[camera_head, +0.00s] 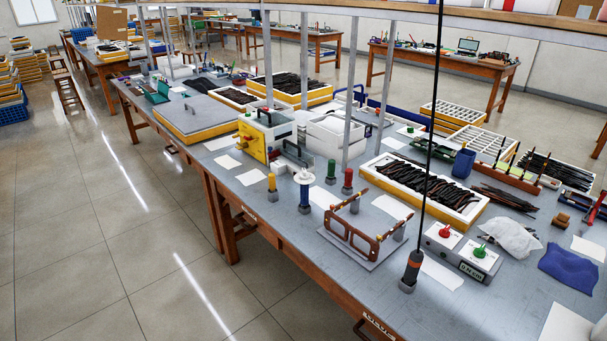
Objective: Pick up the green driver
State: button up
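A small upright tool with a dark green top (331,168), which looks like the green driver, stands on a grey base on the workbench (262,222), near the middle of the view. A similar red-topped one (347,178) stands close to its right. A yellow-topped one (271,183) stands to its left, nearer the bench's front edge. A dark blue holder with a white disc on top (304,180) stands between the yellow and green ones. My gripper is not in view.
A brown eyeglass frame (352,238) stands on a plate in front. A black tool (411,268) hangs on a cord to the right, near a box with red and green knobs (460,253). Grey posts (348,120) rise from the bench.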

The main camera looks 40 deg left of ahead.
aim_at(331, 166)
jog(key=u, duration=2.05)
jog(key=i, duration=1.2)
jog(key=u, duration=0.65)
jog(key=i, duration=1.45)
jog(key=z, duration=0.5)
jog(key=i, duration=0.7)
jog(key=z, duration=0.25)
